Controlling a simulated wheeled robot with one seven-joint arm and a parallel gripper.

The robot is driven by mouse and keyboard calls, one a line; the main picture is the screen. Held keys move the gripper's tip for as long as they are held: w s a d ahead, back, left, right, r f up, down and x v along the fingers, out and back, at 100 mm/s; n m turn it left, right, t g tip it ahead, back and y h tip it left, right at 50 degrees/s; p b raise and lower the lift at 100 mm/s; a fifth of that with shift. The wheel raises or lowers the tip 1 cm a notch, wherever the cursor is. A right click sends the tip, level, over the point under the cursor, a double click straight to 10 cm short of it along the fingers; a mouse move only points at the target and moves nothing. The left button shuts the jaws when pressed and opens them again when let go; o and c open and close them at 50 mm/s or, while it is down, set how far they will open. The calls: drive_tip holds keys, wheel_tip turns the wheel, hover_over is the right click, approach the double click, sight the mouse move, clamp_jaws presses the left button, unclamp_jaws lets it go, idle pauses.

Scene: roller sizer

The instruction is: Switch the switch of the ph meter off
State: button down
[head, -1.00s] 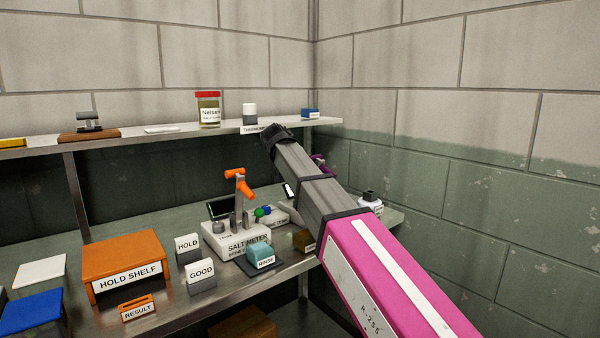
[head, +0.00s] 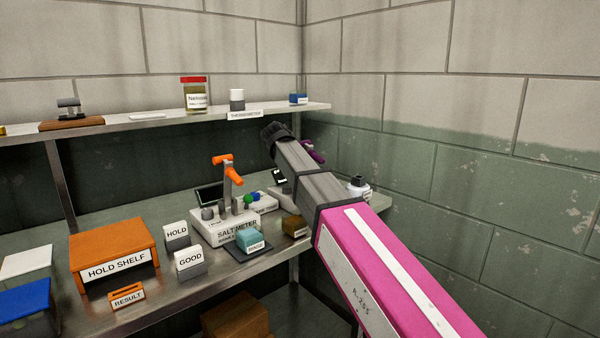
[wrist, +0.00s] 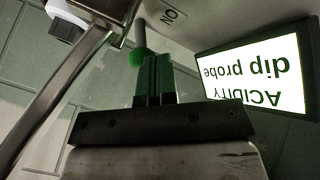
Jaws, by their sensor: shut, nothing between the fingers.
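The pH meter is a pale box (head: 266,203) behind the salt meter (head: 225,227) in the head view, partly covered by my arm. In the wrist view its pale body (wrist: 190,8) carries an upside-down "ON" label. Its lit screen (wrist: 255,72) reads "Acidity dip probe", upside down. In the head view my gripper is hidden behind my arm.
The salt meter has an orange-handled post (head: 228,172) close to the pH meter. A teal block (head: 250,240) and a brown block (head: 295,226) sit at the bench's front. A shelf (head: 150,125) runs above. A white bottle (head: 359,187) stands to the right.

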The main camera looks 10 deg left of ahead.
drive_tip(key=shift+r, duration=0.1)
idle(0.3)
drive_tip(key=shift+r, duration=0.7)
drive_tip(key=shift+f, duration=0.1)
